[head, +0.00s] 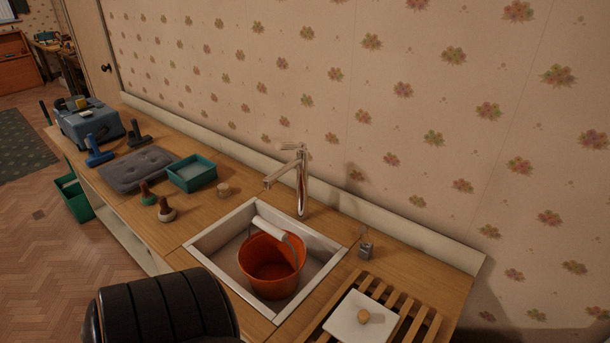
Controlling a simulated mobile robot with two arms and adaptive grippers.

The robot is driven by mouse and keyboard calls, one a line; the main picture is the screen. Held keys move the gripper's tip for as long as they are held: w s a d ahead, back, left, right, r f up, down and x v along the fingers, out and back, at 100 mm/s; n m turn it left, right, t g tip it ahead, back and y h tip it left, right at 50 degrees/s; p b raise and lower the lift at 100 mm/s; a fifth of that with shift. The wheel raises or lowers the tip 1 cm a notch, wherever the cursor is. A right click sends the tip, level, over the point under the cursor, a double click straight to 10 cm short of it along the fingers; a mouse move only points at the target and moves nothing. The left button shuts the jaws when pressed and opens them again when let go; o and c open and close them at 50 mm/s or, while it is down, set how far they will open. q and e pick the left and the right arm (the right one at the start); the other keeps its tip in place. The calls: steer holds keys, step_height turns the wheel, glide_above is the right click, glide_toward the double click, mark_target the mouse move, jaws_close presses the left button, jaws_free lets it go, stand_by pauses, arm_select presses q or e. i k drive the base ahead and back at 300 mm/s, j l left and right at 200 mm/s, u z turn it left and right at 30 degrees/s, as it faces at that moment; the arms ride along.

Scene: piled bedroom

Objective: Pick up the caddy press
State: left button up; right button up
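No thing here is plainly marked as the caddy press. The likeliest match is a white square plate with a round wooden knob (355,322), lying on a slatted wooden rack (413,328) at the lower right of the head view. A small grey metal item (365,246) stands on the counter just behind the rack; I cannot tell what it is. Neither of my grippers is in view.
An orange bucket (270,268) stands in the sink, under a chrome tap (301,180). Left along the counter (232,207) are a teal tray (192,173), knobbed stoppers, a grey cushion (138,168), brushes and a blue box (90,124). The patterned wall closes off the back.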

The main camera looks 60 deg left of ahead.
mark_target(358, 318)
steer(key=u, duration=1.2)
steer(key=j+z, duration=0.1)
steer(key=z, duration=0.35)
